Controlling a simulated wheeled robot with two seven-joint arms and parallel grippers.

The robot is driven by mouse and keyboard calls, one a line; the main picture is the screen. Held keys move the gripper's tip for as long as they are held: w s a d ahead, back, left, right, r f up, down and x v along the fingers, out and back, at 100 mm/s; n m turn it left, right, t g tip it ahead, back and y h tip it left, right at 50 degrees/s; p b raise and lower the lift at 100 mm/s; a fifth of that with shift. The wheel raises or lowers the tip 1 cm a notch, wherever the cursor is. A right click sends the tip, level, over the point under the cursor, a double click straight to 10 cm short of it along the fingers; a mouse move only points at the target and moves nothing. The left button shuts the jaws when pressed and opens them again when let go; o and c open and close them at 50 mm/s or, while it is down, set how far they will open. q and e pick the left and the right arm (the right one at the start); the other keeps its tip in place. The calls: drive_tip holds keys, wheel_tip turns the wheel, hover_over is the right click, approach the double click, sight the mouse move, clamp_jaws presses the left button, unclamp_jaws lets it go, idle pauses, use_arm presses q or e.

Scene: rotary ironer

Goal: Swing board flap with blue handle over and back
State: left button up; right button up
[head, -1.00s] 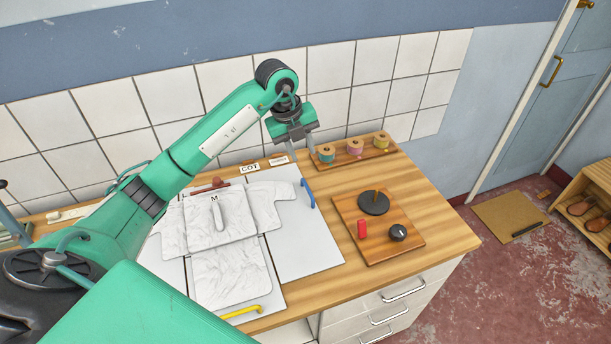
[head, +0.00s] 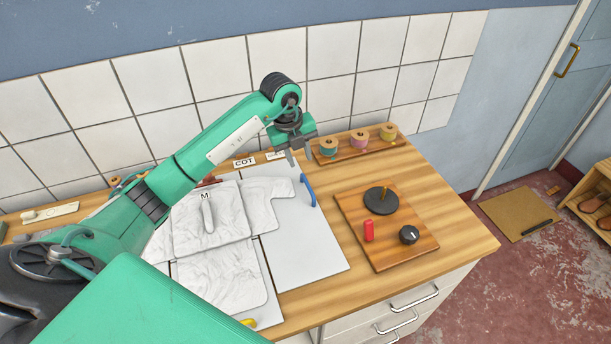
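The white folding board lies on the wooden counter. Its right flap (head: 302,248) lies flat, with the blue handle (head: 308,190) on its right edge towards the far end. A pale garment (head: 228,270) marked M lies spread on the board, and one sleeve (head: 268,203) rests on the right flap. My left gripper (head: 299,155) points down just beyond the blue handle, apart from it. Its fingers look parted and empty. My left arm hides the left part of the board. My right gripper is out of view.
A wooden panel (head: 350,222) with a black disc, red switch and knob sits right of the board. Bare counter (head: 455,220) lies at the right.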

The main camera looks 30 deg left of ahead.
sight(307, 183)
use_arm(q)
drive_tip(key=f, duration=0.2)
drive_tip(key=w+f+p, duration=0.1)
drive_tip(key=f, duration=0.2)
drive_tip(key=d+f+p, duration=0.1)
drive_tip(key=f, duration=0.2)
drive_tip(key=shift+w, duration=0.15)
drive_tip(key=shift+w+f, duration=0.15)
drive_tip(key=shift+f, duration=0.65)
drive_tip(key=shift+c, duration=0.3)
clamp_jaws()
